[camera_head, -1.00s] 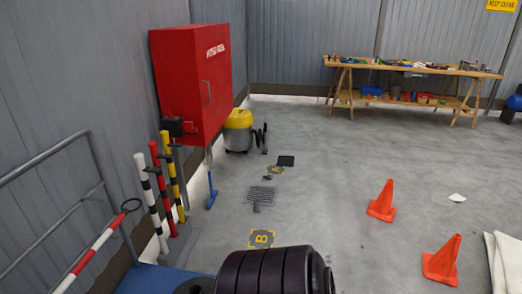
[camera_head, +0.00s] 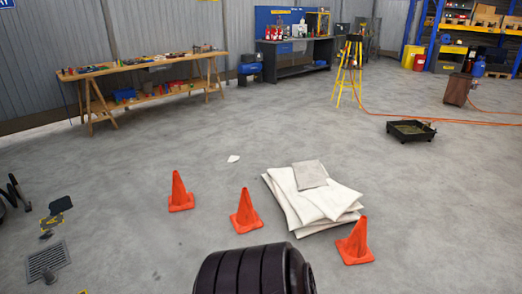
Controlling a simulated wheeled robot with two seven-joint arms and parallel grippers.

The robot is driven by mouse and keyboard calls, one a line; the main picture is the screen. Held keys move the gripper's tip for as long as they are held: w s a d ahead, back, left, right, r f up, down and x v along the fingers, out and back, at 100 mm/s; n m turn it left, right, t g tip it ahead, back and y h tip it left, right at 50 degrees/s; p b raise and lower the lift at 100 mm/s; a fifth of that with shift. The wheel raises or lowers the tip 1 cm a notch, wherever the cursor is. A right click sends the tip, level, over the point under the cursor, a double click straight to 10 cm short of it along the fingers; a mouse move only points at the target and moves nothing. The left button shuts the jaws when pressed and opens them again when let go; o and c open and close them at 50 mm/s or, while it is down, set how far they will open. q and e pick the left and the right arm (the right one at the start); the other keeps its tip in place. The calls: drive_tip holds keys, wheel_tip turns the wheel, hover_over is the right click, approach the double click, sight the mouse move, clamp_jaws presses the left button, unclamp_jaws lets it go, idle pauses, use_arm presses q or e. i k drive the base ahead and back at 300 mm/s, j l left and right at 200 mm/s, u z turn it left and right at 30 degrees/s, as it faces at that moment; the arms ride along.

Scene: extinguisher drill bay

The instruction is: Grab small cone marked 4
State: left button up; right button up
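Three small orange cones stand upright on the grey floor: a left cone (camera_head: 180,192), a middle cone (camera_head: 245,212) and a right cone (camera_head: 356,242). No number can be read on any of them from here, so I cannot tell which is marked 4. The dark ribbed part at the bottom centre belongs to my own body and is nearest the middle cone in the picture. Neither of my grippers is in view.
White folded sheets (camera_head: 283,200) lie between the middle and right cones. A floor drain (camera_head: 47,260) is at the lower left. A wooden workbench (camera_head: 150,62), yellow stepladder (camera_head: 350,70) and black tray (camera_head: 410,131) stand farther back.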

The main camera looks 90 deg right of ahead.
sight(354, 250)
drive_tip(key=z, duration=3.65)
drive_tip(key=i+j+z, duration=0.1)
